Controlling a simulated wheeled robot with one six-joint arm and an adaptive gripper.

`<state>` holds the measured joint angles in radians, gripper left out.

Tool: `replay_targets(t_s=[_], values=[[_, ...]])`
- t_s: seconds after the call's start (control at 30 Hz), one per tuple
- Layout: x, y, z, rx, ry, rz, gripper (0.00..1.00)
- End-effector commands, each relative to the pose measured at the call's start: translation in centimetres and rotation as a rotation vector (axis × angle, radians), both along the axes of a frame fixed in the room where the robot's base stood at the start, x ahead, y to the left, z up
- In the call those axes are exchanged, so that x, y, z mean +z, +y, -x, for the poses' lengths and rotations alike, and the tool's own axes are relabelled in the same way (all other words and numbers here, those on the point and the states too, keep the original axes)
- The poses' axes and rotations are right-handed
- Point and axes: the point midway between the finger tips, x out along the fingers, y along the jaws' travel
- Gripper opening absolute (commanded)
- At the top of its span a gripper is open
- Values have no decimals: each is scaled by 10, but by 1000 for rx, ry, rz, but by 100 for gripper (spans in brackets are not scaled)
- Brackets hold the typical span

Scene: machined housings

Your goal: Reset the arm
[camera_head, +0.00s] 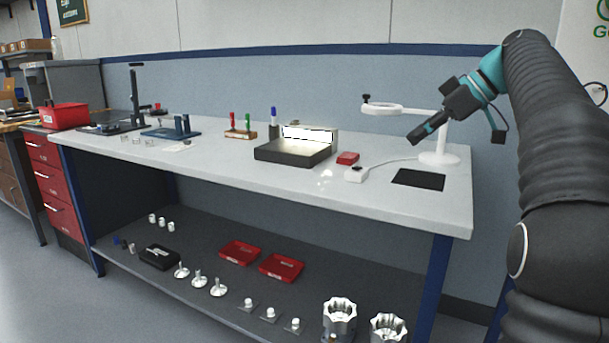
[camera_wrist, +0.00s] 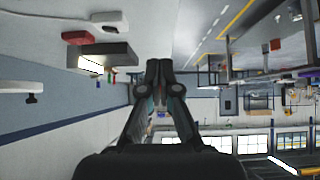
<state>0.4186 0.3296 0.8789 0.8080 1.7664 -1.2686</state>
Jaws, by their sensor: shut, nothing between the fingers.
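My gripper (camera_head: 424,132) is raised above the right end of the white workbench (camera_head: 220,165), beside the white ring lamp (camera_head: 439,158). Its fingers point down and left in the head view. In the wrist view my gripper (camera_wrist: 158,68) shows with its fingertips together and nothing between them. It touches nothing that I can see. My arm comes in from the right side of the head view, bent over at the top.
On the bench stand a lit black box (camera_head: 292,152), a small red box (camera_head: 347,158) and a dark mat (camera_head: 418,179). The lower shelf holds red trays (camera_head: 281,267) and machined housings (camera_head: 340,316). The bench's front strip is mostly clear.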

Motion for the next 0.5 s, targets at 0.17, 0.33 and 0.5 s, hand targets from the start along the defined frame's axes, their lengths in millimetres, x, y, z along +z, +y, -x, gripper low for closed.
replay_targets(t_s=[0.17,0.33,0.5], values=[[-3,6,8,-56,37,4,0],[-8,14,18,-121,77,9,0],[-18,27,34,-203,131,19,0]])
